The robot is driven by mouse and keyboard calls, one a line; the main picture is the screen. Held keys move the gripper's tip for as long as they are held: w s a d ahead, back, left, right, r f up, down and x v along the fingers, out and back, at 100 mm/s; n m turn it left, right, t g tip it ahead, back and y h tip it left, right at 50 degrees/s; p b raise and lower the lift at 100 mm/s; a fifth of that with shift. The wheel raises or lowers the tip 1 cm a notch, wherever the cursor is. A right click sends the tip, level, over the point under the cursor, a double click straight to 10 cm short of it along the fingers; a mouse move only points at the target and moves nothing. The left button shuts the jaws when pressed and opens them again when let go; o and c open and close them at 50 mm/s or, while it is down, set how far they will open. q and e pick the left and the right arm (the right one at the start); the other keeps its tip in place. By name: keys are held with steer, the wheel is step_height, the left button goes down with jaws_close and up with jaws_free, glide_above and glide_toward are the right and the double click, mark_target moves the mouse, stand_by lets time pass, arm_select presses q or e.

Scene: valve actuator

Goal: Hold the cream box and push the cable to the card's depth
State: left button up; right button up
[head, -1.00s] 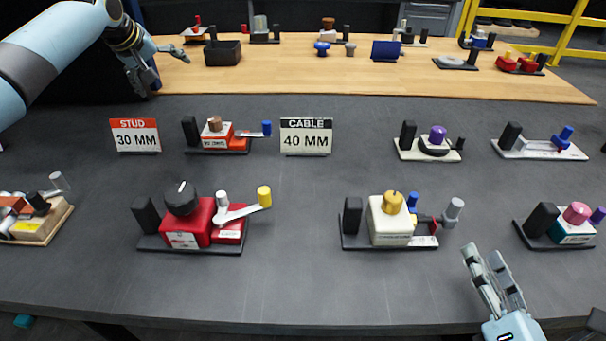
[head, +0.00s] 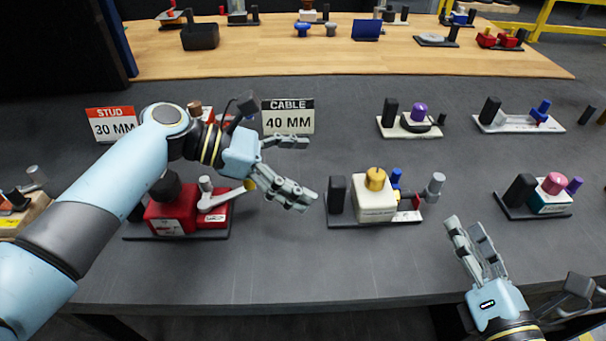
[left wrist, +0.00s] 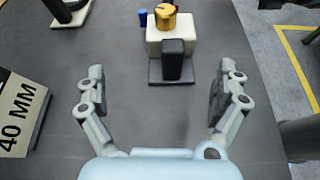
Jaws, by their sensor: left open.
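The cream box (head: 374,203) has a gold knob on top and sits on a dark base plate, with a black upright block at its left end. A blue post and a grey cylinder (head: 435,187) stand at its right; I cannot tell which part is the cable. The CABLE 40 MM card (head: 288,117) stands farther back to the left. My left gripper (head: 308,168) is open and empty, left of the cream box. The left wrist view shows the cream box (left wrist: 185,38) ahead, beyond the fingertips. My right gripper (head: 466,222) is open and empty, right of and nearer than the box.
The red valve unit (head: 172,213) stands under my left arm. The STUD 30 MM card (head: 111,123) is partly behind that arm. A pink-knobbed unit (head: 550,196) stands at right. The dark table between box and front edge is clear.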

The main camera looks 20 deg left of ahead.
mark_target(356, 190)
arm_select(q)
steer(key=shift+s+d+f+n, duration=0.1)
steer(key=shift+s+d+n, duration=0.25)
steer(key=shift+s, duration=0.2)
steer(key=shift+d+f, duration=0.1)
steer(key=shift+d, duration=0.25)
steer(key=x, duration=1)
steer(key=shift+s+d, duration=0.1)
steer(key=shift+d, duration=0.05)
